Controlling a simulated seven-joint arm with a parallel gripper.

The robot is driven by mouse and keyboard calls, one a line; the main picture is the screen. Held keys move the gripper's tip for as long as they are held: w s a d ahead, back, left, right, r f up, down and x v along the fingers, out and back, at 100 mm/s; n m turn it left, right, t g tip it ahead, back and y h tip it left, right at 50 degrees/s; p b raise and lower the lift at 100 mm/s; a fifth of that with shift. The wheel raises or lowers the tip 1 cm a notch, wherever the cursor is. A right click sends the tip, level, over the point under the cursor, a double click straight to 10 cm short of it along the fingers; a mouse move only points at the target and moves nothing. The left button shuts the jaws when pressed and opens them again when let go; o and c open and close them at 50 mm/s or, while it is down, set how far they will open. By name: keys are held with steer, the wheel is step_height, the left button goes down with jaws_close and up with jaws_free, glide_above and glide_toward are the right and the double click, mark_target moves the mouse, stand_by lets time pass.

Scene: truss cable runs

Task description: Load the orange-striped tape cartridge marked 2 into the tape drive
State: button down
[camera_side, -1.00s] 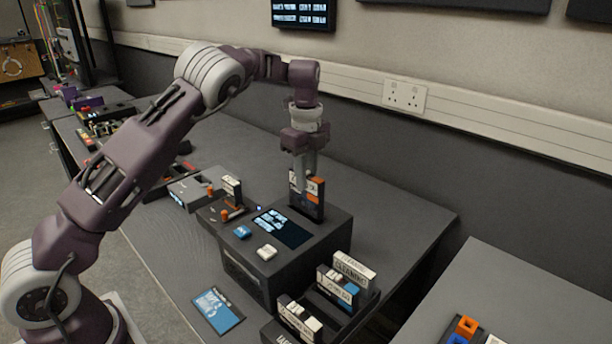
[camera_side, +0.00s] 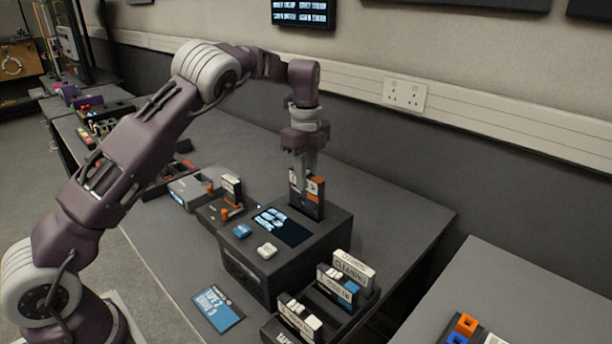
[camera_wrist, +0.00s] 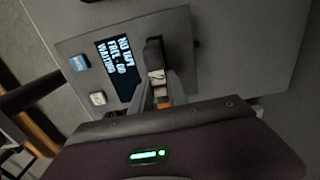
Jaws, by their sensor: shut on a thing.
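My gripper (camera_side: 304,172) points down and is shut on the orange-striped tape cartridge (camera_side: 308,200), a dark upright block with a white label and orange at its top. I cannot read its number. The cartridge stands at the back of the top of the tape drive (camera_side: 262,268), a dark box with a lit screen (camera_side: 283,227). I cannot tell how far its lower end sits inside the drive. In the wrist view the cartridge (camera_wrist: 154,58) shows between the fingers, beside the screen (camera_wrist: 117,64), which seems to read "NO TAPE" and "WAITING".
Blue (camera_side: 242,230) and white (camera_side: 267,250) buttons sit on the drive's top. A rack (camera_side: 318,308) with several labelled cartridges, one marked CLEANING (camera_side: 352,268), stands in front right. A blue card (camera_side: 217,309) lies in front. Another device with a cartridge (camera_side: 231,190) stands left.

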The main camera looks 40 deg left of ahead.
mark_target(306, 199)
steer(key=shift+f, duration=3.3)
stand_by(0.9)
steer(key=c, duration=1.2)
jaws_free()
steer(key=o, duration=0.3)
